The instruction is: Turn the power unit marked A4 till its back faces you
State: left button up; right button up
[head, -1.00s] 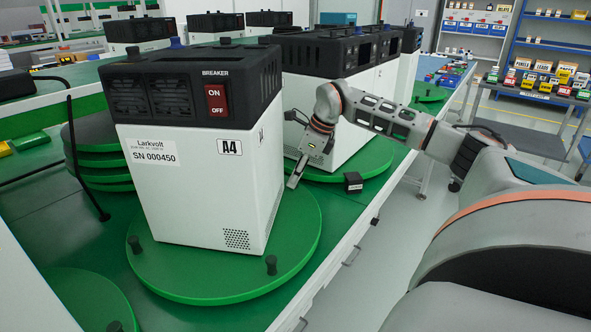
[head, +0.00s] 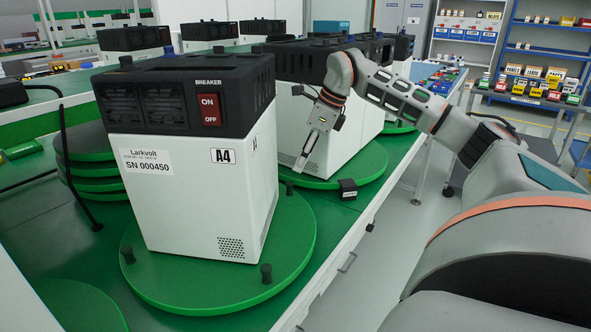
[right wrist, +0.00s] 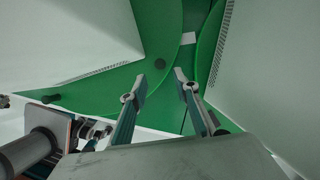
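The power unit marked A4 (head: 195,190) stands upright on a round green turntable (head: 180,276). Its face with the red BREAKER switch, serial label and A4 mark is towards me, slightly angled; its back is hidden. Dark pegs (head: 265,273) stand on the turntable rim. My right gripper (head: 300,166) is right of the unit, near the neighbouring unit, and touches neither as far as I can see. My left gripper is out of view.
Another power unit (head: 350,125) stands on its own turntable (head: 345,181) close behind to the right. Stacked green discs (head: 88,180) and a black cable (head: 66,150) are at the left.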

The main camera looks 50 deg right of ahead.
aim_at(171, 283)
jog(key=k, duration=1)
